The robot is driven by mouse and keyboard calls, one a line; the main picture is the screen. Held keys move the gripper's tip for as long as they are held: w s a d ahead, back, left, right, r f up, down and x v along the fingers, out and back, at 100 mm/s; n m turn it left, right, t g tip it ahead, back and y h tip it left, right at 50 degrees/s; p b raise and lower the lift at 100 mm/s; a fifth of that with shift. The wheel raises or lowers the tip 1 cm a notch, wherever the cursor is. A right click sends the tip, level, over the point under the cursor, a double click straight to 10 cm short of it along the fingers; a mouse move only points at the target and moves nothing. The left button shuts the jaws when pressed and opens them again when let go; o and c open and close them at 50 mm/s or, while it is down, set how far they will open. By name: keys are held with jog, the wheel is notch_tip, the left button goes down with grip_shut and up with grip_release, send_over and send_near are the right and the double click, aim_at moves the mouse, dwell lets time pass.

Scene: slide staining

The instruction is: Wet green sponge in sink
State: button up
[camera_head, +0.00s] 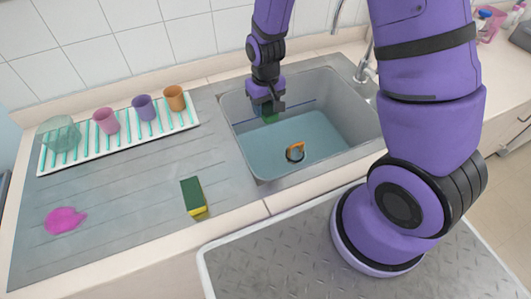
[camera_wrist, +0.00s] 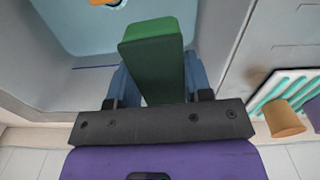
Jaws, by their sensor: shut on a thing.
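My gripper (camera_head: 267,108) is inside the left back part of the grey sink (camera_head: 352,115) and is shut on a green sponge (camera_wrist: 153,62). In the wrist view the sponge stands out between the two blue fingers of my gripper (camera_wrist: 152,88). In the head view only a small green part of it (camera_head: 270,118) shows below the fingers. The sink bottom looks pale blue, like water; I cannot tell whether the sponge touches it. A second sponge, green with a yellow side (camera_head: 194,198), lies on the drainboard left of the sink.
An orange and black item (camera_head: 295,152) is in the sink. A white rack (camera_head: 75,163) at the back left holds a clear bowl (camera_head: 58,134) and pink, purple and orange cups (camera_head: 174,98). A pink cloth-like thing (camera_head: 64,220) lies front left. The faucet (camera_head: 364,66) stands behind the sink.

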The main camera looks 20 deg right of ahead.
aim_at(265, 105)
jog(key=shift+r, duration=2)
jog(key=w+d+f+m, duration=0.1)
jog(key=w+d+f, duration=0.6)
jog(key=w+f, duration=0.3)
jog(key=shift+w, duration=0.65)
